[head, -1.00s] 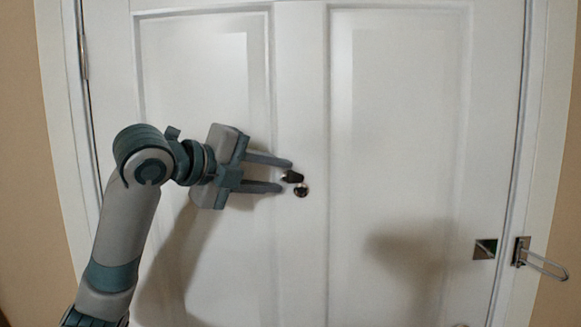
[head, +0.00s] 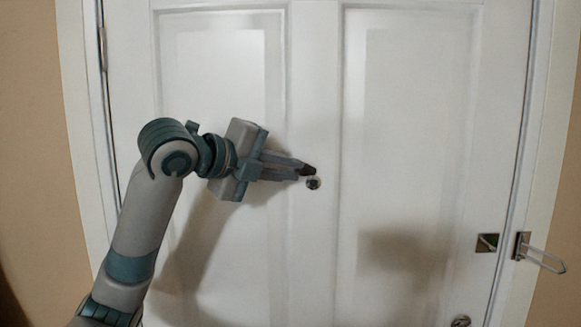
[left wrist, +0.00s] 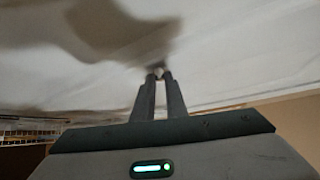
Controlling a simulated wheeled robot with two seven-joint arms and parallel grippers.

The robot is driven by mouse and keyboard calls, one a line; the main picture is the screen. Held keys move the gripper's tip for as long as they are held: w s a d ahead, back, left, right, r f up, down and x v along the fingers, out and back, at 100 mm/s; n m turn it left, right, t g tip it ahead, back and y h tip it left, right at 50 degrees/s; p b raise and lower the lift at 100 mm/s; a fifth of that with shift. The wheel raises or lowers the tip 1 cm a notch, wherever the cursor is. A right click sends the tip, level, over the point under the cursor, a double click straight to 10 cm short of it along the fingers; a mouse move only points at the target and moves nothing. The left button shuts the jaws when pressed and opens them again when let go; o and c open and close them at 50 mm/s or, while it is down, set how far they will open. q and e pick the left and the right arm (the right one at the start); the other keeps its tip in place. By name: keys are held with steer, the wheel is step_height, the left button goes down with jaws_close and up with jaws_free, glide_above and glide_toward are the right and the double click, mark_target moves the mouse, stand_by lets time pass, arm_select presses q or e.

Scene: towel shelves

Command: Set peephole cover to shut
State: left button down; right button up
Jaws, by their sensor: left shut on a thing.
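The peephole cover (head: 308,170) is a small dark piece on the white door's middle rail, just above and left of the round peephole (head: 313,183). The peephole's glass shows uncovered below it. My left gripper (head: 301,170) is shut on the cover, its fingers pointing right and close together. In the left wrist view the two fingertips (left wrist: 158,77) meet at a small piece against the door; the cover's shape is hard to make out there. My right gripper is not in view.
The white panelled door (head: 400,130) fills the view. A metal latch plate (head: 487,243) and a wire swing-bar guard (head: 540,258) are at the right edge. A round knob (head: 460,321) shows at the bottom right. The door face around the peephole is otherwise clear.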

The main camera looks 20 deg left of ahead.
arm_select(q)
steer(key=shift+d, duration=0.1)
steer(key=shift+f, duration=0.1)
steer(key=f+n+t+h+b, duration=0.1)
steer(key=b, duration=0.3)
steer(key=f+n+t+h+b, duration=0.1)
steer(key=b, duration=0.2)
steer(key=shift+w+a+f+n+b, duration=0.1)
steer(key=shift+a+f+n+b, duration=0.2)
steer(key=shift+n+b, duration=0.1)
steer(key=shift+w+r+n+t+h+b, duration=0.1)
steer(key=shift+n+t+h+b, duration=0.2)
steer(key=shift+t+b, duration=0.1)
steer(key=shift+d, duration=0.1)
steer(key=shift+d, duration=0.1)
stand_by(0.6)
